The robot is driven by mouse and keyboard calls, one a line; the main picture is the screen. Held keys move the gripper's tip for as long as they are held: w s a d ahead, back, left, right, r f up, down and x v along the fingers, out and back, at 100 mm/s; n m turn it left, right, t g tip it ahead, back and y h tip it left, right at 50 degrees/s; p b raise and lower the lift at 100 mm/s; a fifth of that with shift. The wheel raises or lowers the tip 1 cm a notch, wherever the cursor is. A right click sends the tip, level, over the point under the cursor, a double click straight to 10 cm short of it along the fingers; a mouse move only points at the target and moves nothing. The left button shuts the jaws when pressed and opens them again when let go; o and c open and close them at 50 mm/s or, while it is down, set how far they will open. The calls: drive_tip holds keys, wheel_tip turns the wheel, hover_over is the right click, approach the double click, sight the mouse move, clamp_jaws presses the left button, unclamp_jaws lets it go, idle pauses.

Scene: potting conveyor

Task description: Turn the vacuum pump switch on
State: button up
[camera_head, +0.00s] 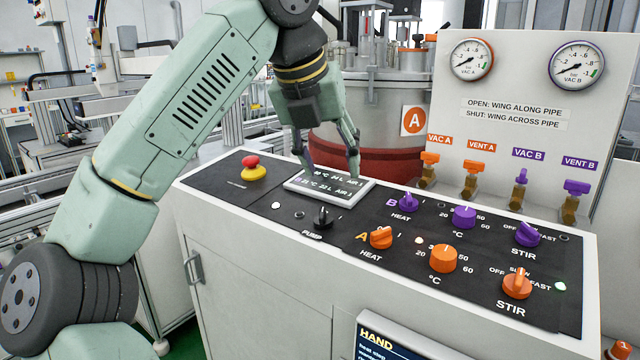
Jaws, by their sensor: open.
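The pump switch is a black rotary knob (322,217) on the dark panel, left of the heat knobs, with the label "PUMP" just below it. A small pale round lamp (276,205) sits to its left. My gripper (331,178) is open and empty, pointing down over the small display (328,188) behind the pump knob. It is apart from the knob. The exact gap between the fingertips and the display cannot be told.
A red emergency button (252,167) stands at the panel's left. Purple (408,201) and orange (380,237) heat knobs stand right of the pump knob. Several valves with wing handles, such as VAC A (429,168), line the gauge board (530,110). A red-banded vessel stands behind.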

sight(322, 209)
drive_tip(key=shift+n+y, duration=0.6)
drive_tip(key=shift+y, duration=0.1)
drive_tip(key=x, duration=0.3)
drive_tip(key=a+p+x, duration=0.1)
drive_tip(key=x, duration=0.3)
drive_tip(key=a+p+x, duration=0.1)
drive_tip(key=x, duration=0.2)
drive_tip(key=shift+w+a+f, duration=0.1)
drive_tip(key=shift+w+f, duration=0.25)
drive_tip(key=shift+w, duration=0.05)
drive_tip(key=shift+c, duration=0.4)
clamp_jaws()
